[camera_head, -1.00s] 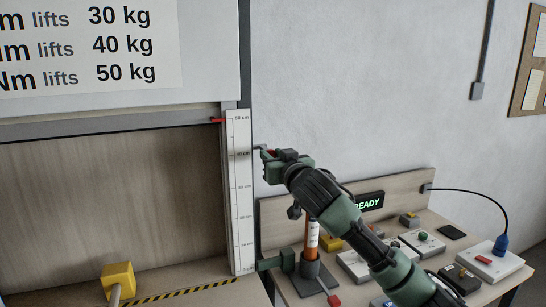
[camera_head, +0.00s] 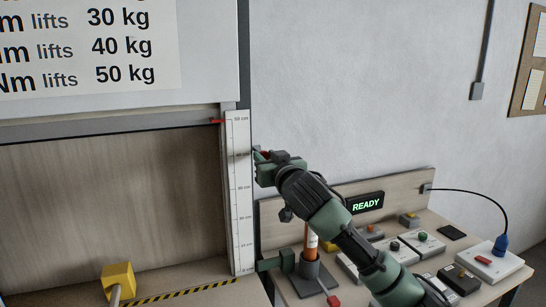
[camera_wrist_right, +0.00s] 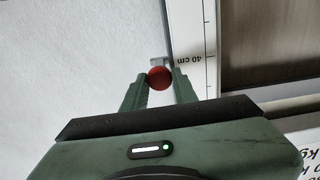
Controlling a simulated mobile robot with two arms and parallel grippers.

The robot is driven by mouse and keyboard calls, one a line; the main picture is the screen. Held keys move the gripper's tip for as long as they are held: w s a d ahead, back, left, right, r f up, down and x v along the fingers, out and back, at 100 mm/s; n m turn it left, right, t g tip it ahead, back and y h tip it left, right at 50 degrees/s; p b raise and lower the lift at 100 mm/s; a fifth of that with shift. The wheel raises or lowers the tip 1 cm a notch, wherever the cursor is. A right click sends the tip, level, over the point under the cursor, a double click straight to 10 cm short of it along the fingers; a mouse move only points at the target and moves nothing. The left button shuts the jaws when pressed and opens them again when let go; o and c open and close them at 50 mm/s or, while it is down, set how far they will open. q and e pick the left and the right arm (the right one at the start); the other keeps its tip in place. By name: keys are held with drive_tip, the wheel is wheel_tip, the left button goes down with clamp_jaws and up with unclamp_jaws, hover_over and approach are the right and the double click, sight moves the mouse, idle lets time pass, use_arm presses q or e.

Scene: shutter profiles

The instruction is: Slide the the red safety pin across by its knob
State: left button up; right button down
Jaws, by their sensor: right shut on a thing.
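The red round knob (camera_wrist_right: 160,78) of the safety pin sits between the two fingertips of my right gripper (camera_wrist_right: 160,84) in the right wrist view. The fingers are shut on it. A short grey piece shows just beyond the knob, beside the shutter's edge post. In the head view my right gripper (camera_head: 262,166) is next to the post, right of the white height scale (camera_head: 238,190), and mostly hides the knob. How far the pin reaches into the post is hidden. My left gripper is not in view.
A bench (camera_head: 435,240) at the right holds several control boxes, an orange cylinder (camera_head: 311,241) in a dark holder and a lit READY sign (camera_head: 366,203). A yellow block (camera_head: 118,276) stands at the lower left. The wall above the arm is clear.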

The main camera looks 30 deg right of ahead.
drive_tip(key=shift+w+a+f, duration=0.1)
drive_tip(key=shift+w+a, duration=0.05)
drive_tip(key=shift+a, duration=0.5)
drive_tip(key=shift+w+a, duration=0.15)
drive_tip(key=shift+a, duration=0.45)
drive_tip(key=c, duration=1.4)
unclamp_jaws()
drive_tip(key=shift+o, duration=1.4)
drive_tip(key=shift+a, duration=0.2)
